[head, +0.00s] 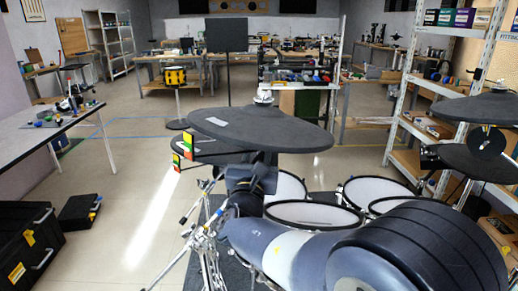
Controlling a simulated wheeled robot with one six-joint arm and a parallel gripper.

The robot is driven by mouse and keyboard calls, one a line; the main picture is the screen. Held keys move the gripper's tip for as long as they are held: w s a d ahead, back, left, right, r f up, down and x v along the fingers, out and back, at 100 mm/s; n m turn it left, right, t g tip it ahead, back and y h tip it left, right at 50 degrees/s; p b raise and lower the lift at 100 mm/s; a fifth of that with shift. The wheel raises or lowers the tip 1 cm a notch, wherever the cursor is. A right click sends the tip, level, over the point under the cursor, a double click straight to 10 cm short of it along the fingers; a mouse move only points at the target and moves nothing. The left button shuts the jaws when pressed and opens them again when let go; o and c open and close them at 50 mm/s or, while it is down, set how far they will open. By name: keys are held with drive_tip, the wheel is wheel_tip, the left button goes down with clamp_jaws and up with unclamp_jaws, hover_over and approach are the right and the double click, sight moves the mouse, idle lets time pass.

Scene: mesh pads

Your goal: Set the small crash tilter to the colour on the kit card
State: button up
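A large dark cymbal pad (262,128) fills the middle of the head view, with a pale fitting (263,97) on top. A second dark pad (215,151) shows partly beneath it on the left. Coloured tags in green, red and yellow (186,146) hang by the left edges of these pads. I cannot tell which part is the small crash tilter or its set colour. I cannot pick out the kit card. My arm reaches in from the lower right. Its dark wrist end (250,180) is just below the large pad; the fingertips cannot be made out.
White drum heads (312,216) stand below and right of the pad. More dark pads (480,158) and a shelf rack (440,100) are at the right. A table (35,135) and black cases (28,250) are at the left. Open floor (125,190) lies left of the drums.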

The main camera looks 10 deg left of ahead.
drive_tip(key=v, duration=0.9)
drive_tip(key=x, duration=1)
drive_tip(key=shift+w+r, duration=0.1)
drive_tip(key=shift+w, duration=0.2)
drive_tip(key=shift+w+r+p, duration=0.2)
drive_tip(key=shift+p, duration=0.45)
drive_tip(key=shift+g+p, duration=0.3)
drive_tip(key=shift+p, duration=0.15)
drive_tip(key=shift+f+m, duration=0.25)
drive_tip(key=shift+m, duration=0.05)
drive_tip(key=shift+s+f+b, duration=0.1)
drive_tip(key=shift+f+b, duration=0.05)
drive_tip(key=shift+b, duration=0.7)
